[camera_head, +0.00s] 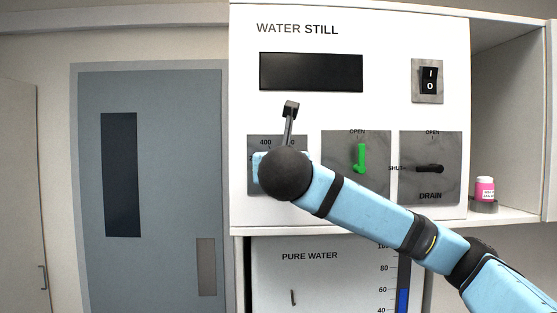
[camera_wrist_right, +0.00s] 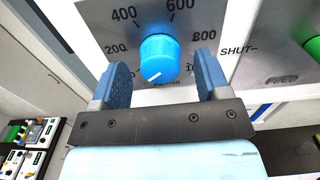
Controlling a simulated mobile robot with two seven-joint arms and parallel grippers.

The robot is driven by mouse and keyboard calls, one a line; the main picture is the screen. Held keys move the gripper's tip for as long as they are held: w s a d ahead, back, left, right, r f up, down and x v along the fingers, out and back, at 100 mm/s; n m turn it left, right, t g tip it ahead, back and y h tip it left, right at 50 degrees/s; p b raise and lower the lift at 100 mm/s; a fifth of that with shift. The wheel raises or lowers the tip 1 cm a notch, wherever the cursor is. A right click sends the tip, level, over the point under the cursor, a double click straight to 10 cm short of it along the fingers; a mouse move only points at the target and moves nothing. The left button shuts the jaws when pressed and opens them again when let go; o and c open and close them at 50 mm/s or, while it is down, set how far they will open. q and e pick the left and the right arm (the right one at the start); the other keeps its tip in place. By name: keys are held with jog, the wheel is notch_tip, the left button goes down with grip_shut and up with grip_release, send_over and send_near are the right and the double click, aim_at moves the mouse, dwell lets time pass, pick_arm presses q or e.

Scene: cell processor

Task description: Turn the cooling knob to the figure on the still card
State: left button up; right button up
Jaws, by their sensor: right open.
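The blue cooling knob (camera_wrist_right: 158,60) sits on a grey dial plate in the right wrist view. Its white pointer line points to the lower left. Figures 200, 400, 600 and 800 run around it; the lower end of the scale is hidden behind a finger. My right gripper (camera_wrist_right: 163,66) is open, with one finger on each side of the knob and small gaps showing. In the head view, my right wrist hides the knob and most of its dial plate (camera_head: 300,146). No still card can be made out. My left gripper is not in view.
Right of the dial, a green lever (camera_head: 361,157) stands upright and a black drain lever (camera_head: 430,169) lies level. Above are a blank display (camera_head: 311,72) and a rocker switch (camera_head: 429,80). A pink-labelled jar (camera_head: 485,189) stands on the right shelf.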

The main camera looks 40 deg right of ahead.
jog(key=shift+w+d, duration=0.1)
jog(key=shift+w, duration=0.05)
jog(key=c, duration=0.9)
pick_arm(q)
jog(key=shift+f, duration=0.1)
